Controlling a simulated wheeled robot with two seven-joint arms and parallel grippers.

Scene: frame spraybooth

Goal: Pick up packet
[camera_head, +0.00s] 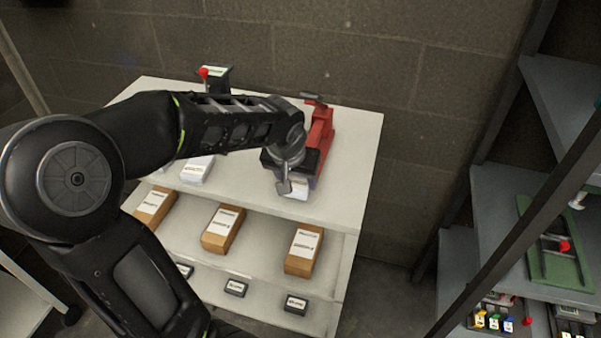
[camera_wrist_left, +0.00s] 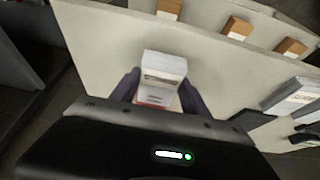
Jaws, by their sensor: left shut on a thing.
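A white packet (camera_wrist_left: 162,72) with a printed label is between the two dark fingers of my left gripper (camera_wrist_left: 158,92) in the left wrist view. The fingers are shut on its sides. In the head view my left gripper (camera_head: 287,185) is at the right part of the top shelf, with the white packet (camera_head: 295,194) showing just below it. My wrist hides part of the packet there. I cannot tell whether the packet is clear of the shelf. My right gripper is not in view.
The white shelf unit (camera_head: 345,150) holds a red tool (camera_head: 319,135) beside my gripper and another white packet (camera_head: 197,168) to the left. Brown boxes (camera_head: 304,249) and small black boxes (camera_head: 295,304) sit on lower tiers. A grey rack (camera_head: 510,200) stands at right.

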